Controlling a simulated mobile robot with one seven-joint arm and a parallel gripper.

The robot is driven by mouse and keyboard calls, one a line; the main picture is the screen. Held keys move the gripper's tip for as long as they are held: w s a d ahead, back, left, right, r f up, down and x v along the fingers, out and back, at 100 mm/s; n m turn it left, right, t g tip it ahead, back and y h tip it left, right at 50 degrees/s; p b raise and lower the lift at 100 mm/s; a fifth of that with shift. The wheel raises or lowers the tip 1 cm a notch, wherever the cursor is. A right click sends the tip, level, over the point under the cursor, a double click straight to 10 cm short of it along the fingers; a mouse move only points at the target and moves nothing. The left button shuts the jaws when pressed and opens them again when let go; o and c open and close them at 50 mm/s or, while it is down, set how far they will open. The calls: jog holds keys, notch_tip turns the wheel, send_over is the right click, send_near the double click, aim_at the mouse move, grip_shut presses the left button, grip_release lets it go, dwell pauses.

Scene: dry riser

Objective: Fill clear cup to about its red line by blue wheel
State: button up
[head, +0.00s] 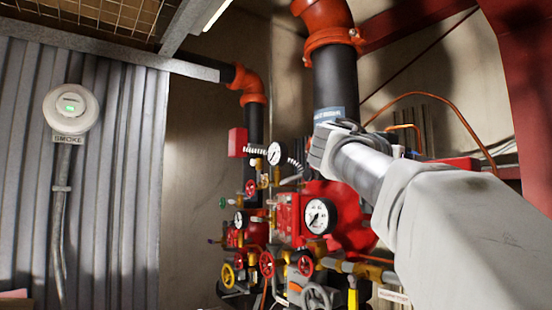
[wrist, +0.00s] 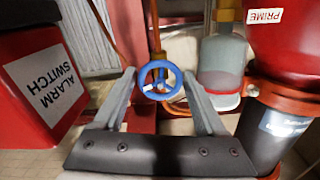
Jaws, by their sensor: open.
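The blue wheel (wrist: 160,84) shows in the wrist view on a brass-coloured stem, between the tips of my gripper (wrist: 158,76). My gripper is open, with one finger on each side of the wheel; I cannot tell whether either touches it. The clear cup (wrist: 221,58) is just right of the right finger, under a yellow fitting. A red band runs around its lower part; the liquid level is not clear. In the head view my arm reaches in from the right, and the wheel and cup are not visible there.
A red alarm switch box (wrist: 40,80) is close on the left in the wrist view. A red vessel labelled PRIME (wrist: 285,45) and a dark pipe (wrist: 275,130) crowd the right. The head view shows gauges (head: 319,216) and several small wheels below my arm.

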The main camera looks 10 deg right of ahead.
jog(key=shift+d, duration=0.2)
jog(key=c, duration=1.1)
jog(key=shift+w+f+n+b, duration=0.15)
jog(key=shift+n+b, duration=0.25)
jog(key=shift+n, duration=0.2)
jog(key=shift+n+b, duration=0.4)
jog(key=shift+n, duration=1.3)
jog(key=o, duration=1.1)
jog(key=shift+a, duration=0.1)
